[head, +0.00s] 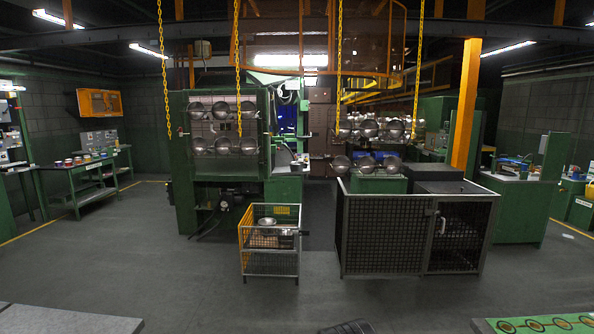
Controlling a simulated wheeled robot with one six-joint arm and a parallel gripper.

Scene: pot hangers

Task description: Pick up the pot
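A shiny metal pot or bowl (267,221) sits at the top of a small yellow-sided wire cart (271,268) in the middle of the floor. Several similar round metal pots hang in rows on a left hanger (222,146) in front of a green machine. More hang in rows on a right hanger (368,129), above a dark mesh cage. Which pot is meant cannot be told. My gripper is not visible in the head view.
The dark mesh cage (375,236) stands right of the cart with a narrow gap between them. Yellow chains (340,60) hang from above. A green workbench (92,172) stands at left. The grey floor in front of the cart is mostly clear.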

